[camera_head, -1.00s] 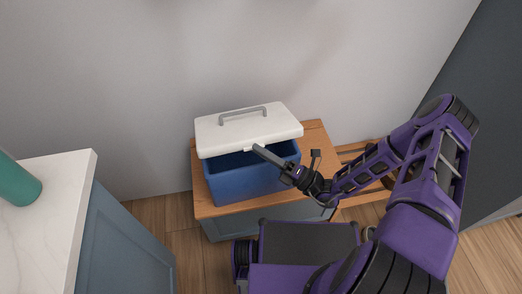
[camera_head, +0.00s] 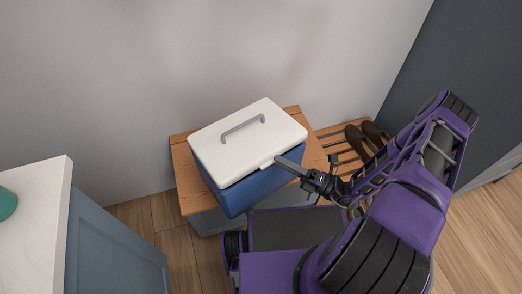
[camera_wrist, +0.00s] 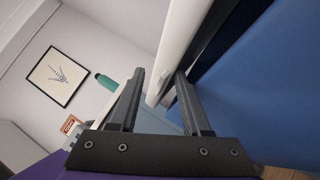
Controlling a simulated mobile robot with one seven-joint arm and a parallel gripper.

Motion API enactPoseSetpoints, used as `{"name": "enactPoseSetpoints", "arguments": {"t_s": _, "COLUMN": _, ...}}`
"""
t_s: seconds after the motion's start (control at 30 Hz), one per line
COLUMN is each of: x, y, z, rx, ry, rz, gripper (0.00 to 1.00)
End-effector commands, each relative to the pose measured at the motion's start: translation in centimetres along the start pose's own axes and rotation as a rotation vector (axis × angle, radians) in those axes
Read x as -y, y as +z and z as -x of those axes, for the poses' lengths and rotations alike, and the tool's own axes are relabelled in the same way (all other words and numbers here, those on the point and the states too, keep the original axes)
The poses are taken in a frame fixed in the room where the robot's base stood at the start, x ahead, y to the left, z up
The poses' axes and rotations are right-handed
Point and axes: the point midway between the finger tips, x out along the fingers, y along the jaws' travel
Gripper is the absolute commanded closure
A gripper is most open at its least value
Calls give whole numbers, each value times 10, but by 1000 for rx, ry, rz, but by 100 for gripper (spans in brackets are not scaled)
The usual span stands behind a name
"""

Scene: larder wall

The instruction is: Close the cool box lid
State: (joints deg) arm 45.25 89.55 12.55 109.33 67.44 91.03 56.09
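The cool box has a blue body (camera_head: 238,193) and a white lid (camera_head: 225,151) with a grey handle (camera_head: 242,127). It stands on a wooden-topped bench. The lid is low over the body; in the wrist view a narrow dark strip (camera_wrist: 228,40) shows between the white lid (camera_wrist: 180,45) and the blue wall (camera_wrist: 270,90). My gripper (camera_head: 279,161) is at the lid's front edge, by its small front tab. In the wrist view my gripper (camera_wrist: 160,75) has its fingers apart, with the lid edge and tab showing between them. Whether they touch is unclear.
The wooden bench top (camera_head: 187,180) sits against the wall. A slatted rack with brown shoes (camera_head: 358,140) is at the right. A pale counter (camera_head: 35,215) with a green item (camera_head: 6,203) is at the left. Wooden floor shows between.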

Motion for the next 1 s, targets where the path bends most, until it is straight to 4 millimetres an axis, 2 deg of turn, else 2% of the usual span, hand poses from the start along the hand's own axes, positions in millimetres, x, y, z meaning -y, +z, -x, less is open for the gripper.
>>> {"name": "enactPoseSetpoints", "arguments": {"t_s": 0.1, "x": 0, "y": 0, "z": 23, "rx": 2, "ry": -1, "rz": 2, "gripper": 55}}
{"name": "enactPoseSetpoints", "arguments": {"t_s": 0.3, "x": 0, "y": 0, "z": 43, "rx": 1, "ry": 0, "rz": 1, "gripper": 55}}
{"name": "enactPoseSetpoints", "arguments": {"t_s": 1.0, "x": 0, "y": 0, "z": 46, "rx": 0, "ry": 0, "rz": 0, "gripper": 55}}
